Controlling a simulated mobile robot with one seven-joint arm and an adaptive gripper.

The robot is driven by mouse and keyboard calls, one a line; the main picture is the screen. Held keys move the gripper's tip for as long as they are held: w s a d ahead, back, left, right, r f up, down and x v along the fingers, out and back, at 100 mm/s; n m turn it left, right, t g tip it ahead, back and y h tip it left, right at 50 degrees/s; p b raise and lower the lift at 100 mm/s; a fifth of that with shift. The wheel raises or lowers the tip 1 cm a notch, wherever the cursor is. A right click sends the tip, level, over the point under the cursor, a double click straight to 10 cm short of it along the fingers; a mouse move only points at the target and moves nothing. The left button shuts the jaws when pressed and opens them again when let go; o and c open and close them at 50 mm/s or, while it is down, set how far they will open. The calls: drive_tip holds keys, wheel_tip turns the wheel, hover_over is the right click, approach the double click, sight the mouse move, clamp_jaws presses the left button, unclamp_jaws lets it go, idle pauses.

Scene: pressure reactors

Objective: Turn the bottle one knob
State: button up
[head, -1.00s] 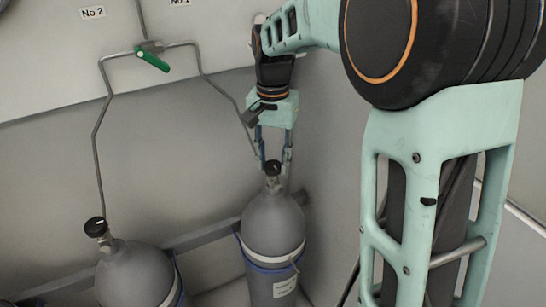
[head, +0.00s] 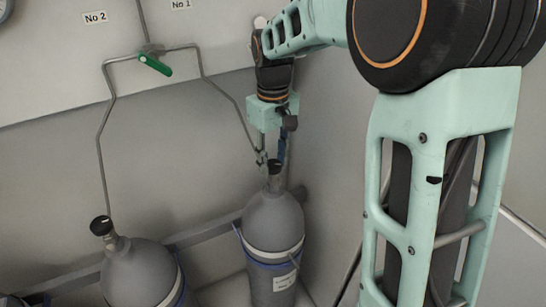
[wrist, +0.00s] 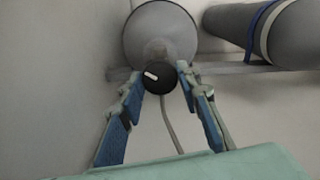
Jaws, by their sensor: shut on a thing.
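Bottle one (head: 272,222) is the grey gas cylinder standing upright at the right, below the No 1 label (head: 181,5). Its black knob (head: 275,168) is on top, and in the wrist view the knob (wrist: 160,77) shows a short white mark tilted across its face. My gripper (head: 273,160) points down over the cylinder from above. Its two blue fingers flank the knob on both sides and are shut on it, as the wrist view shows (wrist: 161,79). The fingertips partly hide the knob's sides.
A second grey cylinder (head: 140,272) with a black knob (head: 101,226) stands to the left. Thin pipes (head: 103,140) run up the wall to a green valve handle (head: 155,65). A wall closes in right of bottle one. A rail (head: 205,234) runs behind the cylinders.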

sight(273, 164)
drive_tip(key=n+p, duration=0.1)
drive_tip(key=n, duration=0.5)
drive_tip(key=shift+n, duration=0.3)
idle(0.4)
drive_tip(key=o, duration=1.2)
drive_tip(key=shift+c, duration=0.2)
wheel_tip(273, 164, up, 12)
drive_tip(key=shift+f, duration=0.1)
